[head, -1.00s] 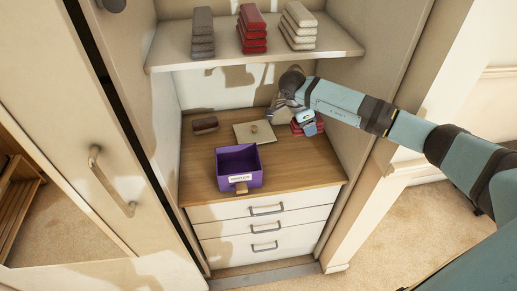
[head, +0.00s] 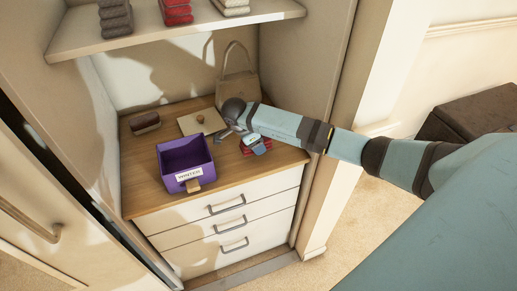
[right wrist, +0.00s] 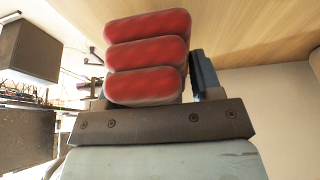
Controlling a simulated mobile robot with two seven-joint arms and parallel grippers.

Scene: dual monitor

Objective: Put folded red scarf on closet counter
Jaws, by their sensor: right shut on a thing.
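The folded red scarf (head: 258,147) shows in the head view at the right part of the closet's wooden counter (head: 150,190). My right gripper (head: 246,137) is shut on it. In the right wrist view the scarf (right wrist: 148,52) shows as three rounded red layers between the fingers, with the counter's wood (right wrist: 240,25) close by. The scarf is at or just above the counter; I cannot tell whether it touches. My arm hides part of it. My left gripper is not in view.
A purple bin labelled WINTER (head: 187,162) stands left of the scarf. A flat beige lid with a knob (head: 201,122), a brown item (head: 145,122) and a beige handbag (head: 238,85) are on the counter. The upper shelf (head: 200,28) holds folded stacks, one red.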

